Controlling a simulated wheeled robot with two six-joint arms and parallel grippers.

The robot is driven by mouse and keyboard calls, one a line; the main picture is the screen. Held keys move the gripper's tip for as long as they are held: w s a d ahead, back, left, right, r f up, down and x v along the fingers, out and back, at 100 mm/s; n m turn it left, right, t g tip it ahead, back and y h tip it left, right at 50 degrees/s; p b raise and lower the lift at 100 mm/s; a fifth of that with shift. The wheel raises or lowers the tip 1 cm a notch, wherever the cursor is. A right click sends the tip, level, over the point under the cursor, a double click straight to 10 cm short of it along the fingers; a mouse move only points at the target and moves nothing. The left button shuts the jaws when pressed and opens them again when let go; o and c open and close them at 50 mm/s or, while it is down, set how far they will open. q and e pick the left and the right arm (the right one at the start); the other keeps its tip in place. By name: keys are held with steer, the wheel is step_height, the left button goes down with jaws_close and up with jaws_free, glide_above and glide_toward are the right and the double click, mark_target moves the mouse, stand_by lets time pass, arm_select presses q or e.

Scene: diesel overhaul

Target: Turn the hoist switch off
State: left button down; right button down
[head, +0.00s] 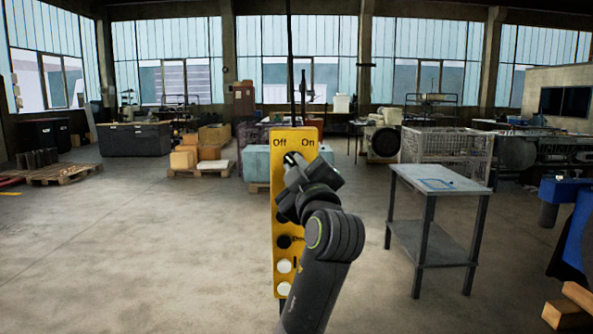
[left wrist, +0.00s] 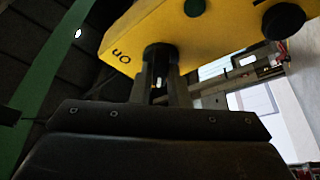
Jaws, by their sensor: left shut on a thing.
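The yellow hoist control box (head: 308,142) hangs upright from a thin cable, with "Off" printed at its upper left and "On" at its upper right. My left gripper (head: 293,160) is at the upper part of its face, just below these words, and covers the switch in the head view. In the left wrist view, the fingers (left wrist: 160,88) are shut on the round black hoist switch (left wrist: 160,54), beside the word "on". Which way the switch points cannot be told. My right gripper is not in view.
Lower on the box are dark buttons (head: 283,241) and white buttons (head: 284,266). A grey metal table (head: 438,181) stands to the right, with a wire crate (head: 447,146) behind it. A wooden pallet (head: 64,174) lies at the left.

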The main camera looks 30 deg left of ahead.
arm_select(q)
steer(key=c, duration=1.4)
jaws_free()
steer(key=b+v, duration=1.1)
steer(key=v, duration=0.6)
steer(key=shift+d, duration=0.2)
steer(key=shift+s, duration=0.1)
